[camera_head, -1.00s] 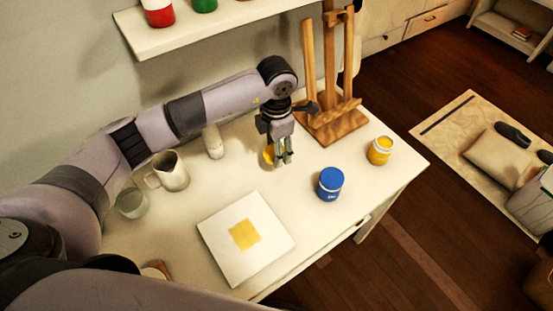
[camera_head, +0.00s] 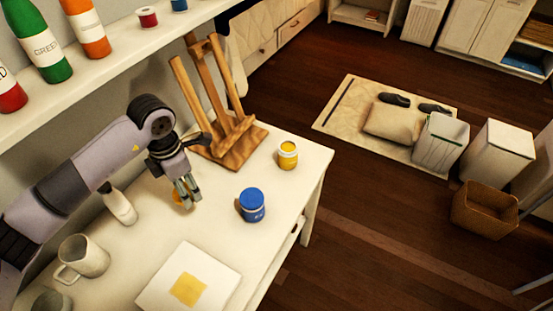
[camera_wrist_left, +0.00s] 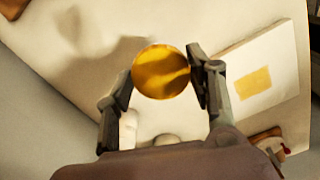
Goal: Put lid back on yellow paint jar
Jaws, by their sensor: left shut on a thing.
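The yellow paint jar (camera_head: 288,155) stands upright near the table's right end, and its top looks open. My left gripper (camera_head: 188,196) is over the table, left of the blue jar and in front of the easel. It is shut on the round yellow lid (camera_wrist_left: 161,72), which shows between the two fingers in the left wrist view. In the head view the lid (camera_head: 178,198) is partly hidden behind the fingers. The lid is apart from the yellow jar. My right gripper is not in view.
A closed blue jar (camera_head: 252,205) stands between my left gripper and the table's front edge. A wooden easel (camera_head: 228,140) stands behind. A white canvas (camera_head: 215,268) with a yellow square, a mug (camera_head: 84,256) and a white bottle (camera_head: 120,206) are also on the white table (camera_head: 300,185).

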